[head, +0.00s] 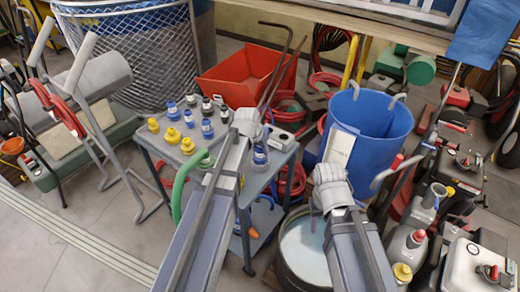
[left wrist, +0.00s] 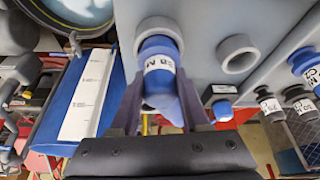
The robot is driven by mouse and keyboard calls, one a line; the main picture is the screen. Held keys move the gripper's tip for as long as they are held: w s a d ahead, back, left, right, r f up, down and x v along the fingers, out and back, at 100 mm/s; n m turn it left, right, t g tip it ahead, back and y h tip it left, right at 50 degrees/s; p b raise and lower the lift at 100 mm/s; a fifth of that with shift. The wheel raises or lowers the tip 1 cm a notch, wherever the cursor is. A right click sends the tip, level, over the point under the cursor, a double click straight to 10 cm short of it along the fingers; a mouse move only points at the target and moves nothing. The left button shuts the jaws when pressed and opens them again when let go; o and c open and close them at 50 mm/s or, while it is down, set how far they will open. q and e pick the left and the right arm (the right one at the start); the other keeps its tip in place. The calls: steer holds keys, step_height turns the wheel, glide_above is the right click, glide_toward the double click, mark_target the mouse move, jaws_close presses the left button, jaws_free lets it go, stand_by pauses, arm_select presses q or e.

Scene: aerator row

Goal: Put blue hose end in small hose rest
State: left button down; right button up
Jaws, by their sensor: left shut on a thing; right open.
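In the left wrist view a blue hose end (left wrist: 160,72) with a white label is between the fingers of my left gripper (left wrist: 160,115), which is shut on it. Its far end is at a grey ring-shaped rest (left wrist: 158,30); I cannot tell whether it sits inside the ring or just before it. A second grey ring rest (left wrist: 238,53) beside it looks empty. In the head view my left gripper (head: 250,128) is over the right part of the grey table (head: 205,170), with a blue labelled piece (head: 261,153) beside it. My right gripper (head: 328,190) is open, over a round tub.
Several yellow, blue and dark hose ends (head: 172,135) stand on the table's left and back. A green hose (head: 180,185) hangs at its front. A blue bucket (head: 370,125), a round tub (head: 303,250) and a red bin (head: 245,75) crowd around. Machines fill the right.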

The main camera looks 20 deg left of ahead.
arm_select(q)
steer(key=shift+f+b, duration=0.7)
steer(key=shift+f, duration=0.1)
steer(key=shift+c, duration=1.5)
jaws_free()
steer(key=shift+r, duration=0.1)
steer(key=shift+r, duration=0.1)
steer(key=p+v, duration=0.7)
steer(key=shift+s+r, duration=0.15)
steer(key=shift+r, duration=0.2)
steer(key=s+d+f+m+g+y, duration=0.1)
steer(key=s+d+g, duration=0.1)
steer(key=s+d, duration=0.5)
steer(key=s+d+g+y, duration=0.1)
steer(key=s+d+g, duration=0.2)
steer(key=s, duration=1.1)
steer(key=d, duration=0.3)
steer(key=shift+d+f+m, duration=0.35)
steer(key=shift+d+m, duration=0.05)
